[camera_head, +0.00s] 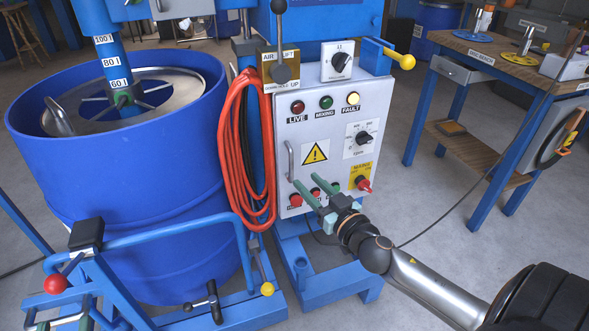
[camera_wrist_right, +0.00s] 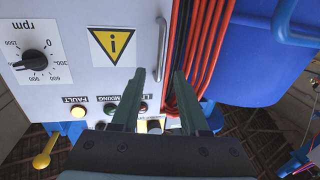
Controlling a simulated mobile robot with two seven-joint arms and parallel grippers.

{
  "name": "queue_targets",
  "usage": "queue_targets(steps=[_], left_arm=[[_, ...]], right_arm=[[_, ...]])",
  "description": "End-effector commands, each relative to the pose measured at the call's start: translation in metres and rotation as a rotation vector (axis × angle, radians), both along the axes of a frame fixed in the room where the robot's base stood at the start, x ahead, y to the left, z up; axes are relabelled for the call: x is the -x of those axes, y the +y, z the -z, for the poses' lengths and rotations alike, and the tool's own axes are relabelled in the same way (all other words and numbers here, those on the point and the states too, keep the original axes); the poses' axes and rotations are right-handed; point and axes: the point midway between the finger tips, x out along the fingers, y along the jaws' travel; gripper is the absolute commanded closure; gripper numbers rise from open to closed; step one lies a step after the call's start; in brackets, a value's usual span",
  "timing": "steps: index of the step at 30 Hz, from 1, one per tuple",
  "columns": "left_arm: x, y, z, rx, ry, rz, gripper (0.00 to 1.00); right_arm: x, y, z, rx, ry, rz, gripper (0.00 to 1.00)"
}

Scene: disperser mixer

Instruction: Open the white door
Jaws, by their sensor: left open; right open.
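The white door (camera_head: 335,120) is the front of the control cabinet. It carries lamps, a dial, a warning sign and a red switch, and looks closed. Its metal handle (camera_head: 290,160) is a vertical bar near the door's left edge. My right gripper (camera_head: 306,181) is open and empty in front of the door, low and just right of the handle. In the right wrist view, which is upside down, the handle (camera_wrist_right: 161,50) shows beyond and between the open fingertips of my right gripper (camera_wrist_right: 159,72). I see no contact. My left gripper is not in view.
Orange hoses (camera_head: 235,150) hang just left of the cabinet. A large blue drum (camera_head: 130,190) and a blue frame (camera_head: 150,243) stand further left. A workbench (camera_head: 480,62) with tools is at the right. Open floor lies between cabinet and bench.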

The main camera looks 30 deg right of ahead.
Motion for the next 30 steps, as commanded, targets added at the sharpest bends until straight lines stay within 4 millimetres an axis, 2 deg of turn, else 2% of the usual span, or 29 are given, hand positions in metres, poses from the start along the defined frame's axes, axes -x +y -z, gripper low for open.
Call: queue_targets(steps=[6,15,28,30], left_arm=[[0.001,0.000,-0.004,0.001,-0.019,0.003,0.50],[0.002,-0.001,-0.009,0.000,-0.040,0.006,0.50],[0.002,-0.001,-0.014,0.000,-0.057,0.008,0.50],[0.002,-0.001,-0.014,0.000,-0.058,0.008,0.50]], right_arm=[[-0.033,-0.002,-0.001,0.001,-0.002,0.001,0.55],[-0.062,-0.003,0.000,0.001,0.000,0.001,0.55],[-0.068,-0.003,0.001,0.000,0.002,0.001,0.55],[-0.068,-0.003,0.001,0.000,0.002,0.001,0.63]])
